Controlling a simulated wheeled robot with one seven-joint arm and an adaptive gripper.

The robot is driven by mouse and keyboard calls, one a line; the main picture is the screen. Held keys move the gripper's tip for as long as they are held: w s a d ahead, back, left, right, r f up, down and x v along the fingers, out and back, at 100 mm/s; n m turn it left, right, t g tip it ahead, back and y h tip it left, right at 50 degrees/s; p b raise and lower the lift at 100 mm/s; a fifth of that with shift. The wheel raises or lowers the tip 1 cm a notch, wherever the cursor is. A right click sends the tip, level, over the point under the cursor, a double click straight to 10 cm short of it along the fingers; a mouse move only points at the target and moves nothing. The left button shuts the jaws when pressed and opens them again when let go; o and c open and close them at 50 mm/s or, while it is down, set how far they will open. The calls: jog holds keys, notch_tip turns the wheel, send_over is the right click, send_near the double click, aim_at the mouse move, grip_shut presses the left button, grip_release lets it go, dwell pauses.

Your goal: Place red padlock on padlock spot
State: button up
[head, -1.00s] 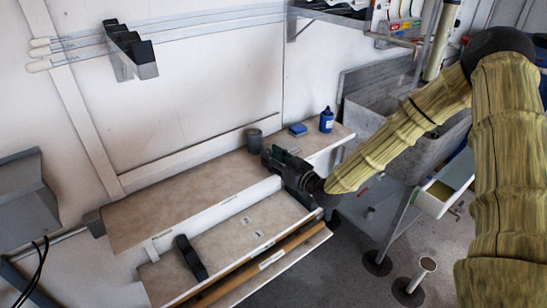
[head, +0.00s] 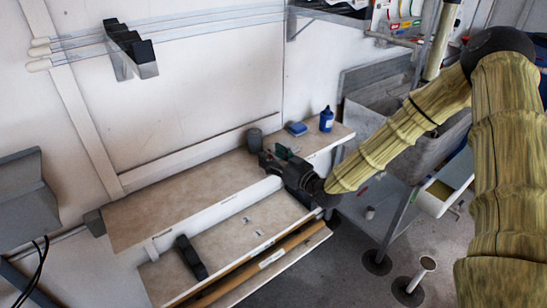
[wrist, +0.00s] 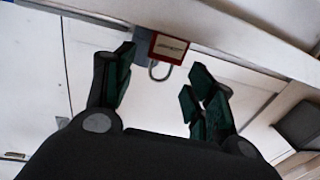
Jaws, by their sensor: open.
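A red padlock (wrist: 168,46) with a pale label and a metal shackle shows in the wrist view, just beyond and between my fingertips. It sits by a grey block (wrist: 146,40) at the edge of a pale ledge. My gripper (wrist: 161,68) is open, its dark green fingers apart on either side of the shackle, with no visible grip on it. In the head view my gripper (head: 277,157) is over the right part of the bench shelf (head: 175,200). The padlock is hidden there by my gripper, and I cannot make out the padlock spot.
A grey cup (head: 255,140), a blue block (head: 296,129) and a blue bottle (head: 326,120) stand on the shelf behind my gripper. A black handle-like part (head: 190,257) is on the lower panel. A metal sink (head: 375,110) is to the right. The shelf's left part is clear.

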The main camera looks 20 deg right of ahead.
jog(key=v, duration=1.2)
jog(key=s+a+f+m+g+h, duration=0.1)
jog(key=s+a+f+g, duration=0.15)
jog(key=s+f, duration=0.4)
jog(key=s+a+f+m+g+h, duration=0.1)
jog(key=s+a+f+g+h, duration=0.2)
jog(key=f, duration=0.7)
jog(key=s+a+f+m+g, duration=0.1)
jog(key=s+f+g, duration=0.35)
jog(key=f, duration=0.35)
jog(key=s+f+m+g+h, duration=0.1)
jog(key=s+f, duration=0.4)
jog(key=s, duration=0.6)
jog(key=s+f+m+g+h, duration=0.1)
jog(key=s+f+g, duration=0.3)
jog(key=s, duration=0.8)
jog(key=shift+d+f+m+g+h+b, duration=0.35)
jog(key=shift+g+h, duration=0.25)
jog(key=shift+h, duration=0.3)
jog(key=shift+s, duration=0.1)
jog(key=shift+c, duration=0.3)
jog(key=c, duration=0.4)
jog(key=shift+s, duration=0.15)
